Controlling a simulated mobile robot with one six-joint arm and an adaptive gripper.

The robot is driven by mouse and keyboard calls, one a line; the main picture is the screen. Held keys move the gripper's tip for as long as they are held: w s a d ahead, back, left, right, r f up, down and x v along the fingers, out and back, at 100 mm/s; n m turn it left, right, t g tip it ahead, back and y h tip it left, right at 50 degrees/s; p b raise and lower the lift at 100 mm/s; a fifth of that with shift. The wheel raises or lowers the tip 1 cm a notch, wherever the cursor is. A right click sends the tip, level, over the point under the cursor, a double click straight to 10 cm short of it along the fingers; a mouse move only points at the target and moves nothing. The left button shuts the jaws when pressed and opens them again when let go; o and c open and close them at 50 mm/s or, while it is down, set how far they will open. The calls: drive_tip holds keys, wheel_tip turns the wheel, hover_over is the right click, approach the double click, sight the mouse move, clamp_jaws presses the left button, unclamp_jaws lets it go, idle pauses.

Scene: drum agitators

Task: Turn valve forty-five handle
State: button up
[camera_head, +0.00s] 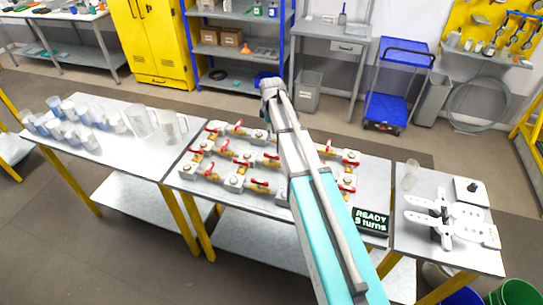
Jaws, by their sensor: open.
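Several brass valves with red handles stand on white blocks on the middle table (180,180). One red handle (225,146) is left of my arm, another (259,189) is at the front, and another (351,161) is at the right. No valve number is legible, so I cannot tell which is valve forty-five. My turquoise and grey arm crosses the table and hides some valves. My gripper (268,114) is at its far end, above the back part of the table, small and partly hidden. It is open, with no handle visibly held.
A black sign (370,220) reading "READY 5 turns" stands at the table's right front. Clear jugs (140,123) and several cups are on the left table. White plates (445,213) lie on the right table. A blue cart (385,112) stands behind.

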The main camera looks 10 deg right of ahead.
sight(272, 155)
drive_tip(key=shift+f+b, duration=6.3)
drive_tip(key=shift+f, duration=0.15)
clamp_jaws()
